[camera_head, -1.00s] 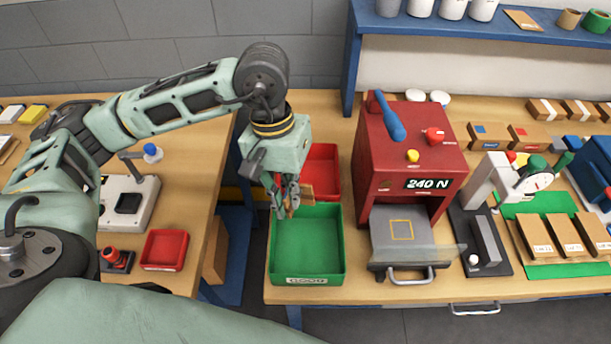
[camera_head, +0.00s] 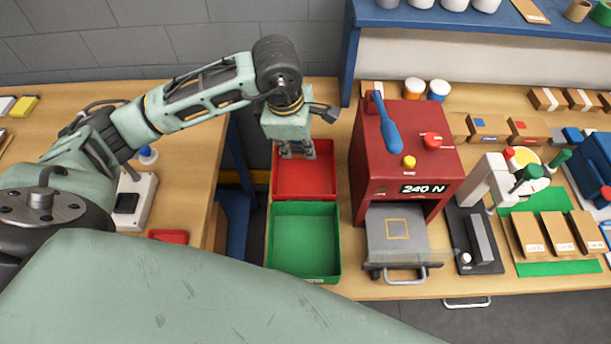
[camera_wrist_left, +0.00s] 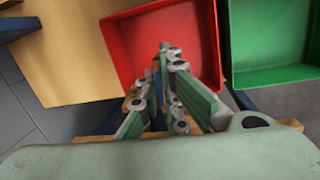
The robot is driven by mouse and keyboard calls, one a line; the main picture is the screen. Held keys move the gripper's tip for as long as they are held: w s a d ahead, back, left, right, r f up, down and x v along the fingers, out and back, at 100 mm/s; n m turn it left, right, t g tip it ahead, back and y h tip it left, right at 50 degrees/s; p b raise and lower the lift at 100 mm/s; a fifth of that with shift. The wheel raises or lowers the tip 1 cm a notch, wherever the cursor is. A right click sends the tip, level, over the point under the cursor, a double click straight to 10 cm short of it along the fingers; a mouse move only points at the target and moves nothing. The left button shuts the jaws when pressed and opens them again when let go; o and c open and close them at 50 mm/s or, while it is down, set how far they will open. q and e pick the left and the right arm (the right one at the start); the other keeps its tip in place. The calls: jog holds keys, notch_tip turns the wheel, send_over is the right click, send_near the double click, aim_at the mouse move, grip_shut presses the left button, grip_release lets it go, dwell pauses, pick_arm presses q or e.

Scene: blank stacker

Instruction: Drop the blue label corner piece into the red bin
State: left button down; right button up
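My left gripper (camera_head: 296,150) points down over the far part of the red bin (camera_head: 305,188). The left wrist view shows the gripper (camera_wrist_left: 165,75) in front of the same red bin (camera_wrist_left: 190,30). A thin strip of brown and blue, seemingly the blue label corner piece (camera_wrist_left: 173,103), shows between the close-set fingers, which look shut on it. Most of the piece is hidden by the fingers, and it cannot be made out in the head view. The visible bin floor is bare. My right gripper is not in view.
An empty green bin (camera_head: 304,240) adjoins the red bin on the near side; it also shows in the left wrist view (camera_wrist_left: 275,45). A red press (camera_head: 397,150) reading 240 N stands close on the right. A gap separates the left table (camera_head: 190,180) from this bench.

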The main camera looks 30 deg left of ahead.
pick_arm(q)
jog(key=shift+f, duration=0.5)
notch_tip(320, 180, down, 4)
jog(key=shift+s+r+b, duration=0.1)
jog(key=shift+b, duration=0.9)
jog(key=shift+f, duration=0.35)
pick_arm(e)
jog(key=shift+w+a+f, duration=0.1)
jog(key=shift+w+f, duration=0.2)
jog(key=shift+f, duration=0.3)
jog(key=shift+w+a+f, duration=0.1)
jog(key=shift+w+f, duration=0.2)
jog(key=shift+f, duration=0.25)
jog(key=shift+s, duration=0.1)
pick_arm(q)
jog(key=c, duration=1.9)
grip_release()
jog(key=shift+o, duration=0.2)
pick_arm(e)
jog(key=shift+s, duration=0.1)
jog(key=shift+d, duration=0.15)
